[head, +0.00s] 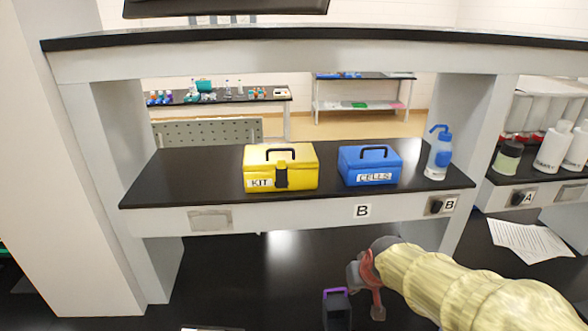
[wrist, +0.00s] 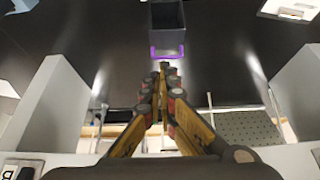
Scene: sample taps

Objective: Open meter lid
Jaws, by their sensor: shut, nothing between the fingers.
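A dark grey box with a purple edge (head: 337,310), likely the meter, stands on the black bench at the bottom of the head view, partly cut off by the frame. It also shows at the top of the wrist view (wrist: 168,28), its purple edge facing my fingers. I cannot tell its lid from its body or how the lid stands. My gripper (head: 377,312) points down just right of the box in the head view. In the wrist view its fingertips (wrist: 164,67) are together and empty, close to the purple edge; whether they touch it is unclear.
A raised black shelf (head: 220,160) behind the bench holds a yellow KIT box (head: 302,175), a blue CELLS box (head: 383,160) and a wash bottle (head: 439,157). White uprights flank the bench space. A paper sheet (head: 530,241) lies at right. The bench left of the box is mostly clear.

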